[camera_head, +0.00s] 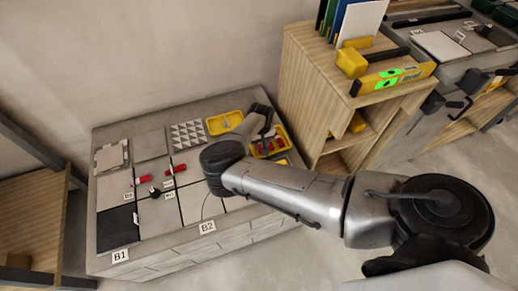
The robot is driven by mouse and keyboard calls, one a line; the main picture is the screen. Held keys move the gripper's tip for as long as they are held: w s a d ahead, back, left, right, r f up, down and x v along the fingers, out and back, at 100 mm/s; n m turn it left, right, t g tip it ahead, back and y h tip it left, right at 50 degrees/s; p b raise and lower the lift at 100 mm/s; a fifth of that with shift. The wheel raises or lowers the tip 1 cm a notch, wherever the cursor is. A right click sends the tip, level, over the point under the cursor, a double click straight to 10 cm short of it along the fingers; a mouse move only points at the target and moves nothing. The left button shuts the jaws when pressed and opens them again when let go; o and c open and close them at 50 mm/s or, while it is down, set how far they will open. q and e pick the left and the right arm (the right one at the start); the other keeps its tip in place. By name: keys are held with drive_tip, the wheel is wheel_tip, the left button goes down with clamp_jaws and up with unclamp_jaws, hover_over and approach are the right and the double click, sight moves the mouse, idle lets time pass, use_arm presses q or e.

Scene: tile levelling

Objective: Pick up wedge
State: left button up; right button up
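Red wedges (277,144) lie in a yellow tray at the back right of the tiled platform; my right arm partly hides them. Two more red pieces, one at the left (142,179) and one further right (179,168), lie on the tile joints. My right gripper (266,120) is at the yellow tray with the wedges, at its left side. Its fingertips are small and partly hidden by my own wrist, so I cannot tell whether it is open or holds anything. My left gripper is not in view.
The tiled platform (190,245) carries labels B1 and B2. A second yellow tray (224,122) and a patterned tile (187,135) lie at its back. A small black piece (155,192) sits between tiles. A wooden shelf (310,90) with a yellow level (395,77) stands close on the right.

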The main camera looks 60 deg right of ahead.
drive_tip(key=shift+w+d+f+b, duration=0.15)
drive_tip(key=shift+f+b, duration=0.65)
drive_tip(key=shift+f, duration=0.5)
drive_tip(key=shift+d+f+b, duration=0.1)
drive_tip(key=shift+f+b, duration=0.65)
drive_tip(key=shift+f, duration=0.8)
drive_tip(key=c, duration=0.6)
